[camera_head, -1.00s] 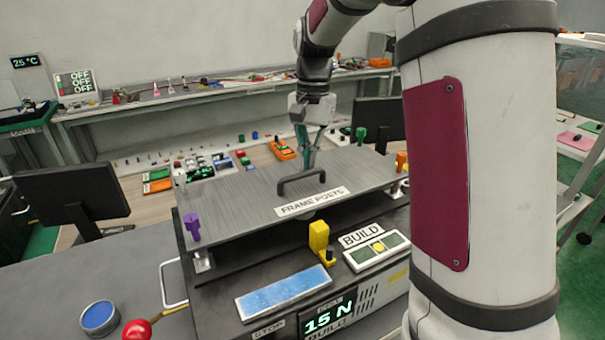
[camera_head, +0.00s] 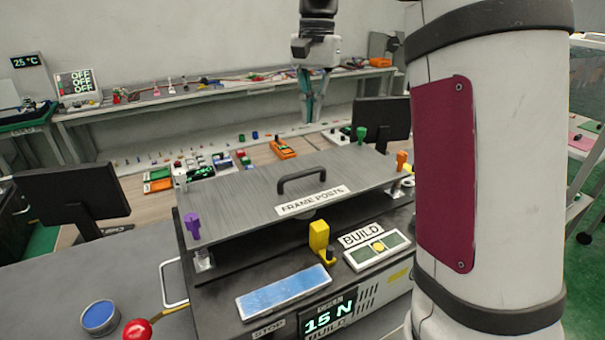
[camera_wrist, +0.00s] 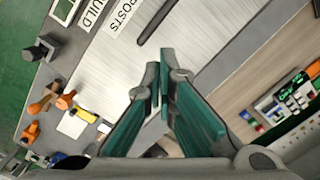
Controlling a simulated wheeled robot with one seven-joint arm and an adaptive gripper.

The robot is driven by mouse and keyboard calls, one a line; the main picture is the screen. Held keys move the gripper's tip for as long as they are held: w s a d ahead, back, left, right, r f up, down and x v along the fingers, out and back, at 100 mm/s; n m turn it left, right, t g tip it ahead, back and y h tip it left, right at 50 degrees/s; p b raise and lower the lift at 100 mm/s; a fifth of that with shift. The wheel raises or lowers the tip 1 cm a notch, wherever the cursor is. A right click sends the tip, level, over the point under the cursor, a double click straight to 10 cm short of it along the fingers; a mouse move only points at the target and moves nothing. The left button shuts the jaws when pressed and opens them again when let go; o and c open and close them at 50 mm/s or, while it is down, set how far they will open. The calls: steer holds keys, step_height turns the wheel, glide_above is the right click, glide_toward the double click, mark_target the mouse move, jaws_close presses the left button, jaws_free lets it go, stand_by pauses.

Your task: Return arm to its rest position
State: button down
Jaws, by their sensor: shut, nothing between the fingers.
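My gripper (camera_head: 312,118) hangs above and behind the grey metal plate, apart from it, with its fingers pointing down. In the wrist view my gripper (camera_wrist: 160,80) shows its two teal-padded fingers closed together with nothing between them. The plate (camera_head: 245,195) bears a dark handle (camera_head: 302,178) and a "FRAME POSTS" label (camera_head: 312,201). The handle is free of the gripper and also shows in the wrist view (camera_wrist: 158,22). My arm's large pale link covers the right side of the head view.
Purple (camera_head: 192,225), green (camera_head: 361,134) and orange (camera_head: 402,160) posts stand around the plate. A yellow lever (camera_head: 319,238), a "15 N" display (camera_head: 328,317) and a red knob (camera_head: 137,329) are in front. Dark monitors (camera_head: 72,195) stand left and behind. The space above the plate is clear.

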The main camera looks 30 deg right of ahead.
steer(key=shift+r, duration=0.8)
steer(key=s+a+n+t, duration=0.3)
steer(key=s+a+n, duration=0.3)
steer(key=s, duration=0.8)
steer(key=s+a+f+n+t, duration=0.1)
steer(key=s+a+f+n, duration=0.1)
steer(key=s, duration=0.3)
steer(key=s+a+f+n+t+h, duration=0.1)
steer(key=s+a+f+n, duration=0.1)
steer(key=s+f, duration=0.3)
steer(key=shift+s+a+t, duration=0.3)
steer(key=shift+s+t, duration=0.1)
steer(key=shift+s, duration=0.4)
steer(key=shift+f, duration=0.1)
